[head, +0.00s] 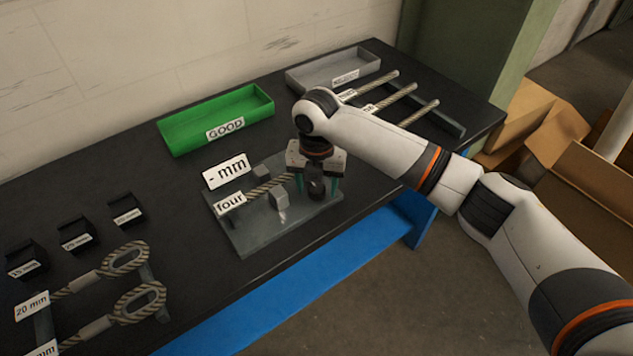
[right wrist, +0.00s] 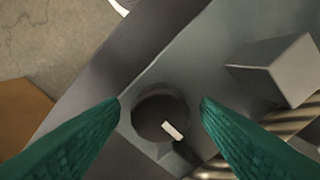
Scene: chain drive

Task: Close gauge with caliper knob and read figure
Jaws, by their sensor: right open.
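The gauge is a grey plate (head: 245,235) on the black bench, with grey jaw blocks (head: 279,199) and a display sign (head: 226,171) reading "- mm". A rope piece (head: 262,188) tagged "four" lies across it, by the jaw blocks. The dark round caliper knob (head: 317,189) is at the plate's right end; in the right wrist view the knob (right wrist: 158,110) carries a white mark. My right gripper (head: 316,184) points down over the knob. Its green fingers (right wrist: 160,102) are open, one on each side of the knob, with gaps visible. My left gripper is out of view.
A green tray (head: 180,132) labelled GOOD and a grey tray (head: 310,78) stand at the back. Several rope rods (head: 390,97) rest on a rack at the right. Looped ropes (head: 138,300) and small black labelled blocks (head: 75,235) are at the left.

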